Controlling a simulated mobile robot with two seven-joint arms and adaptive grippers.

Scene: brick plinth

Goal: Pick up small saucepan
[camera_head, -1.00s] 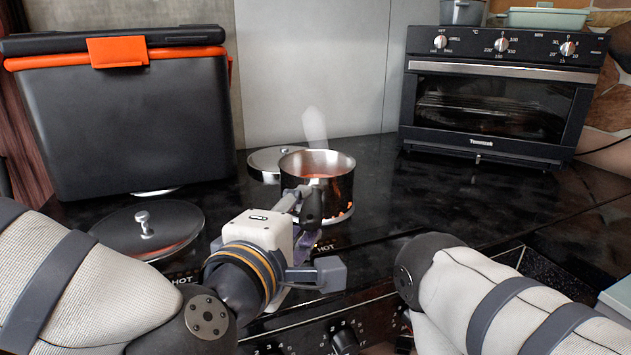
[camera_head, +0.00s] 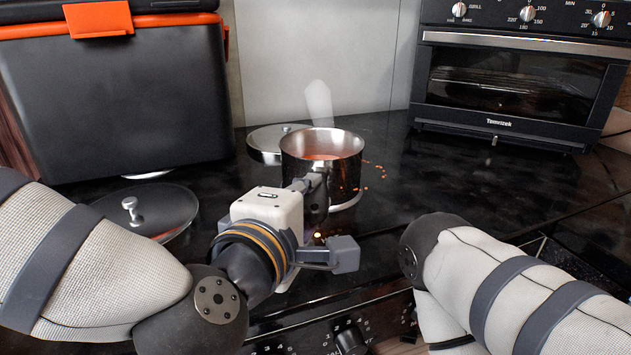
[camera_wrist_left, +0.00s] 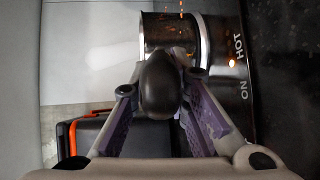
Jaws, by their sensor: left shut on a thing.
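The small saucepan (camera_head: 345,175) is a shiny steel pot with reddish contents, upright over a pale burner ring on the black hob. Its dark handle (camera_head: 318,197) points toward me. My left gripper (camera_head: 308,190) is shut on this handle, with the pot just beyond the fingers. In the left wrist view the handle (camera_wrist_left: 160,85) lies between the purple-padded fingers, and the pot (camera_wrist_left: 165,32) shows past them. I cannot tell whether the pot's base touches the hob. My right arm shows at the right, but its gripper is not visible.
A flat lid (camera_head: 265,142) lies behind the saucepan. A dark lidded pan (camera_head: 165,205) is at the left, before a black cooler box (camera_head: 120,100). A toaster oven (camera_head: 515,85) stands back right. Orange bits (camera_head: 374,170) show beside the pot. Open dark counter lies right.

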